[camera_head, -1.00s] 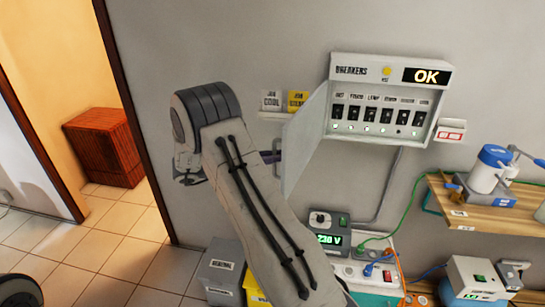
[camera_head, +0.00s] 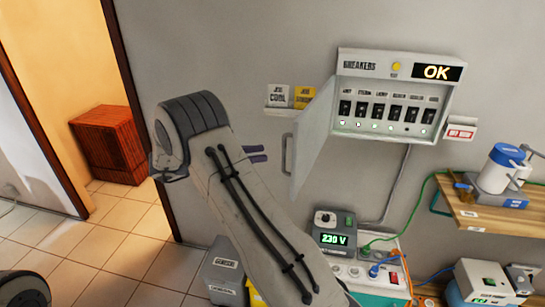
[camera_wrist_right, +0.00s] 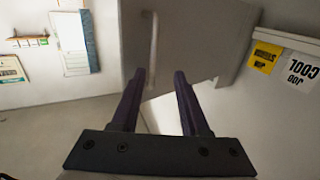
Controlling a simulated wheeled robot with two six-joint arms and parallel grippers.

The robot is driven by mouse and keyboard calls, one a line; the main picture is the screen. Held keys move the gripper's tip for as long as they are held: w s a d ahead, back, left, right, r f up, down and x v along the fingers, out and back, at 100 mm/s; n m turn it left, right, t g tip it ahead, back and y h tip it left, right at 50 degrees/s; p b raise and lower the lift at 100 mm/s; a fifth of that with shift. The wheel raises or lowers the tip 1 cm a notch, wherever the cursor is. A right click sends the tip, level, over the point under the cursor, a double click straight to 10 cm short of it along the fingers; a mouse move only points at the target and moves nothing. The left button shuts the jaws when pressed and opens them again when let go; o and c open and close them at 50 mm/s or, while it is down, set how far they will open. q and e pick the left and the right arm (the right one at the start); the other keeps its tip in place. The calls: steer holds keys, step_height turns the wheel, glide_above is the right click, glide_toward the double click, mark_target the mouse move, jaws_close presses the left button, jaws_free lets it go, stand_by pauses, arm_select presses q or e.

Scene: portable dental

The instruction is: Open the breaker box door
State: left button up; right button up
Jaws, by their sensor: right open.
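The breaker box (camera_head: 395,97) is on the wall, its row of switches exposed and an OK display lit at top right. Its grey door (camera_head: 312,140) stands swung open on the box's left side, with a bar handle (camera_head: 286,153) near the free edge. The door (camera_wrist_right: 205,35) and its handle (camera_wrist_right: 153,38) also show in the right wrist view. My right gripper (camera_head: 257,153) is left of the handle, apart from it. In the right wrist view its dark fingers (camera_wrist_right: 159,77) are spread and empty. My left gripper is out of view.
Below the box are a 230 V meter (camera_head: 335,235) and a power unit with cables. A wooden shelf (camera_head: 490,213) with equipment is at right. A doorway with a red-brown crate (camera_head: 108,145) is at left.

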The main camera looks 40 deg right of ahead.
steer(key=v, duration=0.3)
steer(key=shift+w+a+b, duration=0.2)
steer(key=shift+a+b, duration=0.15)
steer(key=shift+a, duration=0.05)
